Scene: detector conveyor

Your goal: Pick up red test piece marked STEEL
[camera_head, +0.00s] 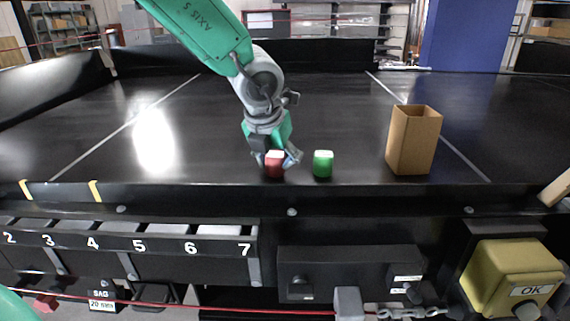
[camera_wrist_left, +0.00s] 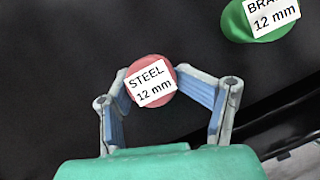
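The red test piece (camera_head: 275,164) stands upright on the black belt in the head view. Its white top label reads STEEL 12 mm in the left wrist view (camera_wrist_left: 150,83). My left gripper (camera_head: 276,165) is lowered from above, its fingers on both sides of the red piece. In the left wrist view the fingertips (camera_wrist_left: 151,72) sit very close to its sides; whether they press on it I cannot tell. A green test piece (camera_head: 323,164) stands just to the right; its partly cut-off label (camera_wrist_left: 262,18) shows BRA and 12 mm. My right gripper is not in view.
An open brown cardboard box (camera_head: 411,142) stands on the belt to the right. A black front rail (camera_head: 350,196) edges the belt, with numbered bins (camera_head: 140,245) below left. A yellow OK button box (camera_head: 512,280) is at lower right. The belt's left side is clear.

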